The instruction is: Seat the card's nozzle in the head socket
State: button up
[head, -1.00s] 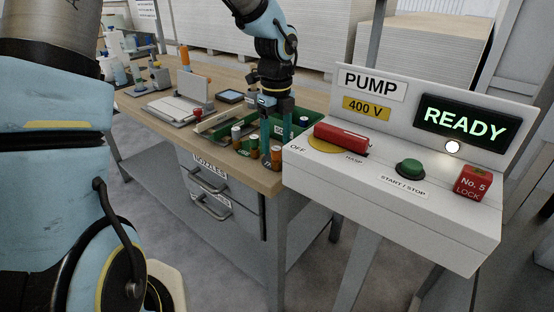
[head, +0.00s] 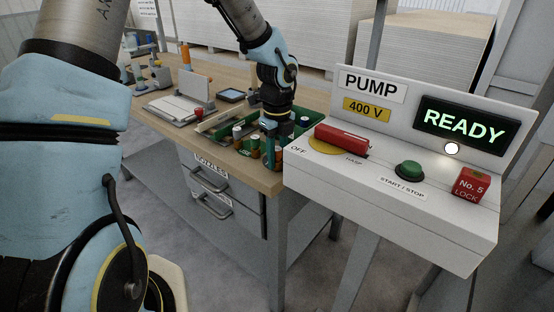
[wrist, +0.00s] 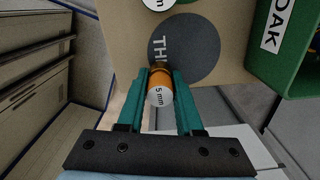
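My gripper (wrist: 161,82) has its two teal fingers close against both sides of an orange nozzle with a white end marked "5 mm" (wrist: 160,97). No gap shows between the fingers and the nozzle. I cannot tell whether it still touches the wooden bench. A card and the head socket cannot be made out in these frames.
A dark disc (wrist: 190,48) marks the bench top beside the nozzle, with a green tray (wrist: 262,75) at right. The pump panel (head: 400,200) stands close right of my gripper, showing READY.

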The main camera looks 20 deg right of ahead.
grip_shut()
jog(key=shift+r, duration=0.1)
